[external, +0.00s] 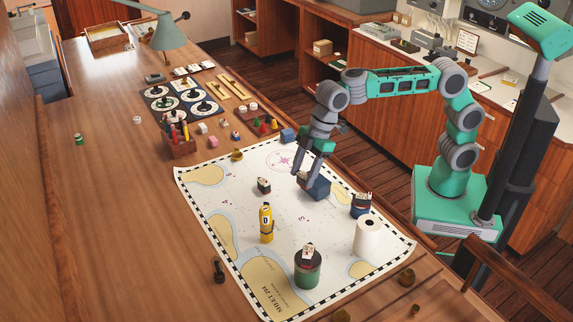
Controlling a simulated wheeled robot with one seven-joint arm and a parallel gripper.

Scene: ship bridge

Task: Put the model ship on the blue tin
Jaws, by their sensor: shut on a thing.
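My gripper (305,174) points down over the chart and is shut on a small dark thing with a pale top, which looks like the model ship (303,177); the fingers hide much of it. A blue tin (318,188) stands on the chart right beside and below the fingertips. The held thing overlaps the tin's upper left edge in this view. I cannot tell whether the two touch.
On the chart (230,222) stand a small black-and-white block (264,185), a yellow bottle (266,223), a green-and-red tin (307,270), a white roll (367,236) and a dark blue item (361,205). A pencil box (179,147) is to the left. The table's left side is mostly clear.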

